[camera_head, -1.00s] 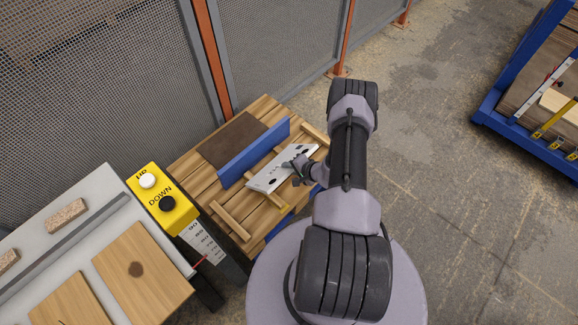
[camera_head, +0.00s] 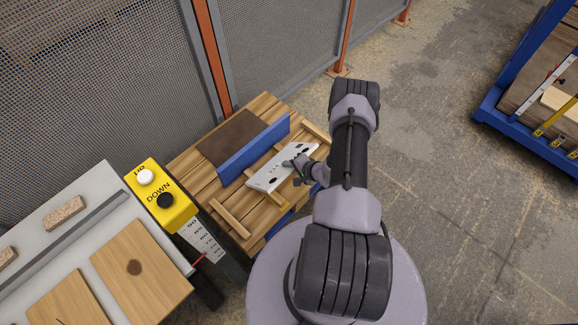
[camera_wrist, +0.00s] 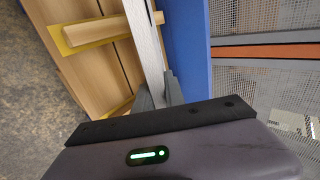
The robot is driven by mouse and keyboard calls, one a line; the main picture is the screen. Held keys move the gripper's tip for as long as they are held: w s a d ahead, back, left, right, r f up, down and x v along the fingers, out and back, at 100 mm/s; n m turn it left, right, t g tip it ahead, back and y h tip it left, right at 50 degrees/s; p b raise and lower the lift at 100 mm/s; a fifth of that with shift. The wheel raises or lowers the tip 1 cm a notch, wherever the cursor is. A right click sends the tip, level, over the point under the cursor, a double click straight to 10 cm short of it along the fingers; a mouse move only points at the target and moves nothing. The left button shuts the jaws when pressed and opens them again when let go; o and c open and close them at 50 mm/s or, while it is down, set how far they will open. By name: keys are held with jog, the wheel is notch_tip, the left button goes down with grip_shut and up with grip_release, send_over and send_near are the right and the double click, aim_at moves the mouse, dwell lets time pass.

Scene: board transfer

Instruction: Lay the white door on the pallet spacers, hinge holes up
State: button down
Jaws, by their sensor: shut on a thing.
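The white door (camera_head: 279,173) is a small pale panel with dark holes on the face seen in the head view. My gripper (camera_head: 298,165) is shut on it near its right part. In the wrist view my gripper (camera_wrist: 158,92) has one finger on each side of the door (camera_wrist: 148,45), which shows nearly edge-on. The door is over the wooden pallet (camera_head: 188,164). Pallet spacers show as pale wooden bars, one at the near left (camera_head: 230,219) and one at the far right (camera_head: 315,133). Whether the door touches a spacer cannot be told.
A blue board (camera_head: 250,153) stands upright behind the door, close beside it in the wrist view. A brown sheet (camera_head: 230,140) lies behind that. A yellow button box (camera_head: 160,195) and a bench (camera_head: 35,237) are at left. A mesh fence (camera_head: 275,45) closes the back.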

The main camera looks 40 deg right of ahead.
jog(key=shift+s+f+b, duration=0.25)
jog(key=shift+f+b, duration=0.1)
jog(key=shift+b, duration=0.05)
jog(key=shift+s+f+t, duration=0.1)
jog(key=shift+s+t, duration=0.05)
jog(key=shift+t, duration=0.25)
jog(key=shift+s+f+b, duration=0.2)
jog(key=shift+f+b, duration=0.05)
jog(key=shift+b, duration=0.35)
jog(key=shift+s+d+f+t+b, duration=0.1)
jog(key=shift+s+f+t+b, duration=0.15)
jog(key=shift+t+b, duration=0.25)
jog(key=shift+s+f+b, duration=0.15)
jog(key=shift+f+b, duration=0.2)
jog(key=shift+b, duration=0.15)
jog(key=shift+s+f+t+b, duration=0.4)
jog(key=shift+f+t+b, duration=0.4)
jog(key=shift+b, duration=0.65)
jog(key=shift+s+f+t+b, duration=0.4)
jog(key=shift+f+t+b, duration=0.35)
jog(key=shift+b, duration=0.65)
jog(key=shift+d, duration=0.1)
jog(key=shift+s+f+t, duration=0.25)
jog(key=shift+f+t, duration=0.3)
jog(key=shift+f, duration=0.05)
